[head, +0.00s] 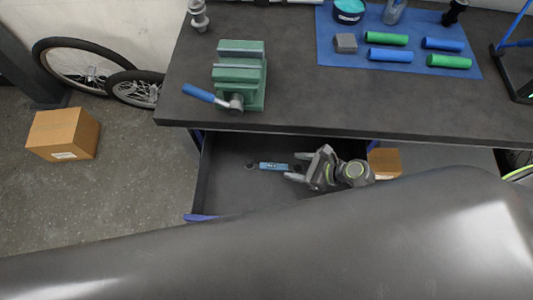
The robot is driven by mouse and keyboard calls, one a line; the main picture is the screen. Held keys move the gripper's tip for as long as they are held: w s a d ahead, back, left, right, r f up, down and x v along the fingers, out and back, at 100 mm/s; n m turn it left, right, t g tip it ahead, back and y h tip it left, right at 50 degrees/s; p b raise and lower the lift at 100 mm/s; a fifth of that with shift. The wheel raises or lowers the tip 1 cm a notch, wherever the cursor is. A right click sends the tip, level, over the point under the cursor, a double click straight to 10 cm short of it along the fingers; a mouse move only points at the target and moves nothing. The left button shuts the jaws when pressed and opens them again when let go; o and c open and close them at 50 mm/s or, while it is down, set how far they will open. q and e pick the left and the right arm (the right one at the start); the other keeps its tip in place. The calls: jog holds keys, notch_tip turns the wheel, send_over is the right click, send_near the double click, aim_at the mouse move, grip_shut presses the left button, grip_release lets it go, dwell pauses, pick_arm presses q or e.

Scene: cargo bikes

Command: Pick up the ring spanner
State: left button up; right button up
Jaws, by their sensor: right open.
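The ring spanner (273,166) has a blue middle and dark ends. It lies flat in the open drawer (225,190) under the workbench, pointing left to right. My right gripper (296,166) is open in the drawer, its fingers pointing left at the spanner's right end. The fingertips lie above and below that end in the picture, and whether they touch it I cannot tell. My left gripper is not in view.
The dark workbench (300,100) overhangs the drawer's back. On it are a green vise (240,75) and a blue mat (335,50) with several grips. Cardboard boxes stand at left (63,133) and right (384,162) of the drawer. Wheels (80,65) lean at the wall.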

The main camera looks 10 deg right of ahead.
aim_at(275, 166)
jog(key=shift+a+f, duration=0.3)
jog(key=shift+a, duration=0.65)
jog(key=shift+f+x, duration=0.25)
jog(key=shift+x, duration=2.3)
jog(key=shift+s+d, duration=0.1)
jog(key=shift+d, duration=0.1)
jog(key=shift+c, duration=0.2)
grip_shut()
